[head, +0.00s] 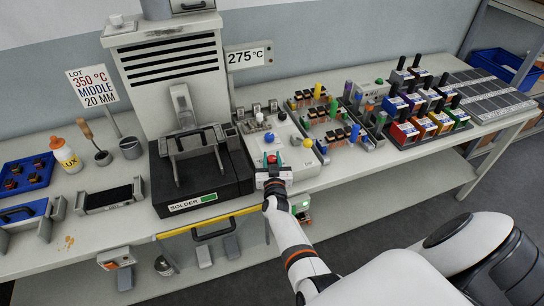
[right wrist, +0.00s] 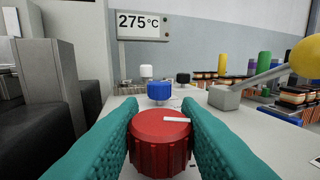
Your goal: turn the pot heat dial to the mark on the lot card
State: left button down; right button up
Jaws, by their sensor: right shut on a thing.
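The lot card (head: 92,87) stands on a post at the left and reads 350 °C, MIDDLE, 20 MM. The display sign (head: 248,56) beside the solder machine reads 275 °C; it also shows in the right wrist view (right wrist: 144,25). My right gripper (right wrist: 160,135) is shut on a red ribbed dial (right wrist: 158,152), its teal fingers on both sides. A white pointer line on the dial's top points right in the wrist view. In the head view my right gripper (head: 273,170) is at the light control box near the bench's front edge. My left gripper is not in view.
A blue knob (right wrist: 159,91) and a white knob (right wrist: 146,72) stand behind the dial. A lever with a yellow ball (head: 307,143) is to the right. The black solder pot (head: 200,175) stands left of the box.

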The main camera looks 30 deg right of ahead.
jog(key=shift+w+r+m+g+h, duration=0.1)
jog(key=shift+r+m+g+h, duration=0.1)
jog(key=shift+m+g+h, duration=0.3)
jog(key=o, duration=0.9)
jog(key=shift+o, duration=0.3)
jog(key=shift+f, duration=0.1)
